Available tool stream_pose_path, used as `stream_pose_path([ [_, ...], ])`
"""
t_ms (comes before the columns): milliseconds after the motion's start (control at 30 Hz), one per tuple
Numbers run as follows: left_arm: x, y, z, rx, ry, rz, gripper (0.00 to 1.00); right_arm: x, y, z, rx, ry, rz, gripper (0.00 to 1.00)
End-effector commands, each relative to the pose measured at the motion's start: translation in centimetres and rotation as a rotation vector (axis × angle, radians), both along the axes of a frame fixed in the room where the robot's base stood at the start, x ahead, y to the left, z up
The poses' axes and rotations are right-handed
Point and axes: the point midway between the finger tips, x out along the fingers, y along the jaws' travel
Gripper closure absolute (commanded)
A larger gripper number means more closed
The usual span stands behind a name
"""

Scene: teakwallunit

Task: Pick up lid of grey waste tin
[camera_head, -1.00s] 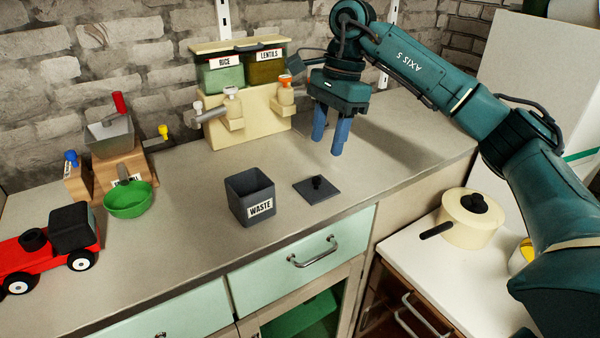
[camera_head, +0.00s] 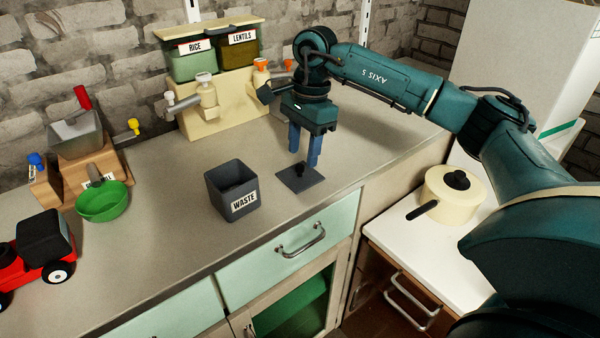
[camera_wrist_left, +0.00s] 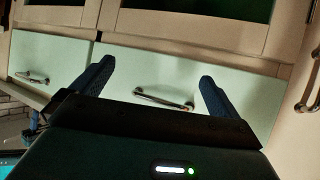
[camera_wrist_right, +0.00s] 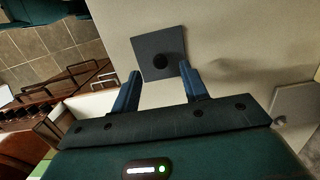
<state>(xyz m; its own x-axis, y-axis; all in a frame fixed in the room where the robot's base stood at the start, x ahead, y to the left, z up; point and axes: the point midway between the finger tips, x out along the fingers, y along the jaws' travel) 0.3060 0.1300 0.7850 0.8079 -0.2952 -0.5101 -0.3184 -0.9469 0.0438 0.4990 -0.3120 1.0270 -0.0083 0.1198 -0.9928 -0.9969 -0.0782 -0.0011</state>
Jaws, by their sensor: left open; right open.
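The grey lid (camera_head: 300,179) is a flat square with a black knob (camera_head: 299,169), lying on the worktop to the right of the open grey waste tin (camera_head: 232,190). My right gripper (camera_head: 305,163) points down just above the lid, open and empty. In the right wrist view the lid (camera_wrist_right: 161,55) and its knob (camera_wrist_right: 160,61) show just beyond and between the open fingers (camera_wrist_right: 163,88).
A dispenser stand (camera_head: 222,109) with rice and lentils boxes is behind. A green bowl (camera_head: 103,202) and red toy truck (camera_head: 40,250) are at left. A cream pot (camera_head: 453,196) stands on the lower white surface at right. The worktop around the lid is clear.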

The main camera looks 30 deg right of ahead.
Motion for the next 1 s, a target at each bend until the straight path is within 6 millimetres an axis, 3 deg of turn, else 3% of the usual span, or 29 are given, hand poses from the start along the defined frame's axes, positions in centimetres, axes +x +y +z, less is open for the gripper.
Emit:
stream_pose_path([
  [200, 0.0, 0.0, 0.3, -0.002, 0.007, 0.008, 0.0, -0.1, 0.6, -2.8, -0.001, 0.003, 0.0, 0.55],
  [500, 0.1, 0.3, 0.1, 0.003, 0.008, 0.014, 0.0, 0.0, 0.6, -3.3, 0.0, 0.001, 0.0, 0.56],
  [1000, 0.1, 0.4, 0.1, 0.008, 0.007, 0.008, 0.0, 0.0, 0.6, -3.2, 0.0, 0.001, 0.0, 0.97],
])
